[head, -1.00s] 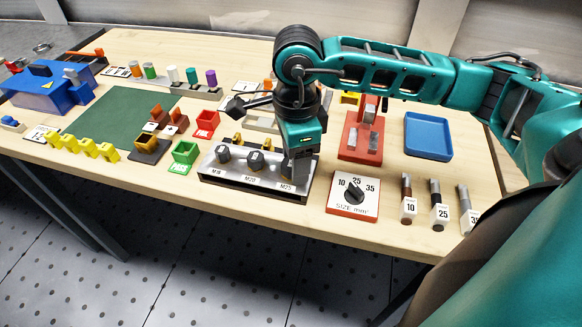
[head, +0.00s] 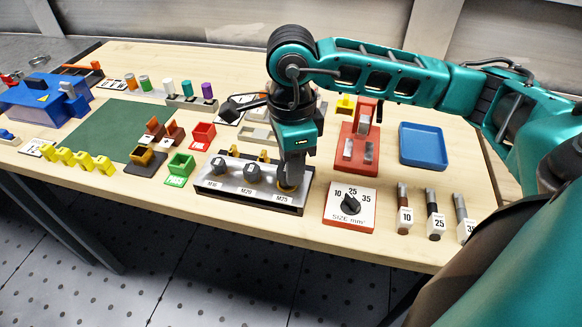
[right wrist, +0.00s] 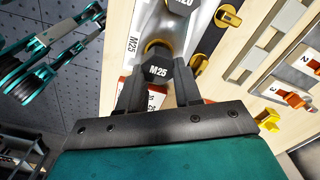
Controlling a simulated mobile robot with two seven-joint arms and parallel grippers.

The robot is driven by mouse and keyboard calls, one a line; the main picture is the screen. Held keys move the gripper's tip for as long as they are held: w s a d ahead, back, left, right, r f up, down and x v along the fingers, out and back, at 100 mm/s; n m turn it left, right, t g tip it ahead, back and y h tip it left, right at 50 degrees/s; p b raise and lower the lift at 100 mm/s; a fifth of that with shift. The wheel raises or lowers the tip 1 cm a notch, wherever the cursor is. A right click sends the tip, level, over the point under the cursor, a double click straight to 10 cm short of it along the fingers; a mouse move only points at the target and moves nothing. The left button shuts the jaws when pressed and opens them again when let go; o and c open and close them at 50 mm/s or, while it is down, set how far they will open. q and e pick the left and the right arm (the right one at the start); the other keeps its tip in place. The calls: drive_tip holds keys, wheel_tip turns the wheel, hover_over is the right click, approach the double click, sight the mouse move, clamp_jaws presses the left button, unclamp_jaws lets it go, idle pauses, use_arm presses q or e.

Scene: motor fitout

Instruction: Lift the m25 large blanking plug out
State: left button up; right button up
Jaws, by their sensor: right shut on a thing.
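My right gripper (head: 291,182) points down at the M25 end of the grey gland block (head: 224,184), fingers shut on the M25 blanking plug. In the right wrist view the plug (right wrist: 158,71) is a dark hexagonal head marked M25, gripped between the two fingers (right wrist: 158,92). A brass-coloured ring (right wrist: 155,46) shows behind the plug. In the head view the fingers hide the plug, and a yellow ring shows at their tips. I cannot tell whether the plug is fully clear of its hole. The M16 plug (head: 218,165) and M20 plug (head: 250,172) sit in the block.
A red-edged size selector (head: 349,207) stands right of the block, with several labelled cable pieces beyond it. A blue tray (head: 424,146) lies behind these. Green (head: 180,168) and red (head: 203,135) bins stand left. The green mat (head: 108,128) has bare space.

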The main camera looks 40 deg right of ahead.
wheel_tip(320, 180, up, 18)
drive_tip(key=p, duration=0.3)
drive_tip(key=shift+d+r, duration=0.1)
